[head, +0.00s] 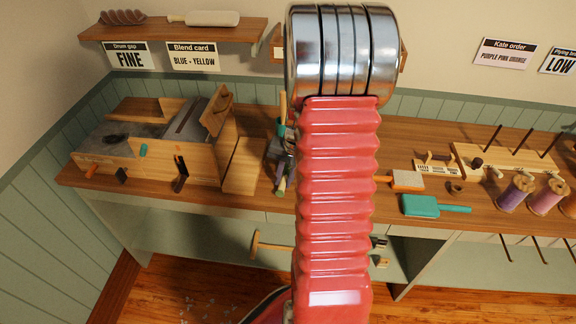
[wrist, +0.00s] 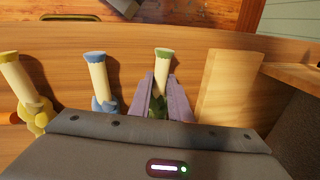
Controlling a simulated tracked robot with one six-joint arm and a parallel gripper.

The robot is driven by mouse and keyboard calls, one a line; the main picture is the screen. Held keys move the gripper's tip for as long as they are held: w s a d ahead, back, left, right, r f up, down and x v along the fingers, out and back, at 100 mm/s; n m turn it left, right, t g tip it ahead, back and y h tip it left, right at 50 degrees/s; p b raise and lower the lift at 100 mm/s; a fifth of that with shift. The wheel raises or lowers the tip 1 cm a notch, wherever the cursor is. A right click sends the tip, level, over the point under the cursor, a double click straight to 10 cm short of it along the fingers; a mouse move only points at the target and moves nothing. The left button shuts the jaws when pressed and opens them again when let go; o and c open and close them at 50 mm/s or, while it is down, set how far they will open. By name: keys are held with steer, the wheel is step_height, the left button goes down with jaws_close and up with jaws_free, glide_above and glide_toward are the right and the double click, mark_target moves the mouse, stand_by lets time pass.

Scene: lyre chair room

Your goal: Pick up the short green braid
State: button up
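The green braid (wrist: 162,63) shows in the wrist view as a pale piece with a green top rim and a green lower part. My gripper (wrist: 162,82) has its two purple fingers on either side of it, close to its sides. I cannot tell whether the fingers press on it or leave a small gap. The wrist housing hides its lower end. In the head view my red arm hides most of my gripper and this part of the bench.
A wooden block (wrist: 230,85) is close on the right. On the bench, a wooden box (head: 150,145) is left of my arm and a green paddle (head: 420,206) right.

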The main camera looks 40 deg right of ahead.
jaws_close()
steer(key=shift+r, duration=0.1)
step_height(320, 180, up, 10)
stand_by(0.6)
stand_by(0.5)
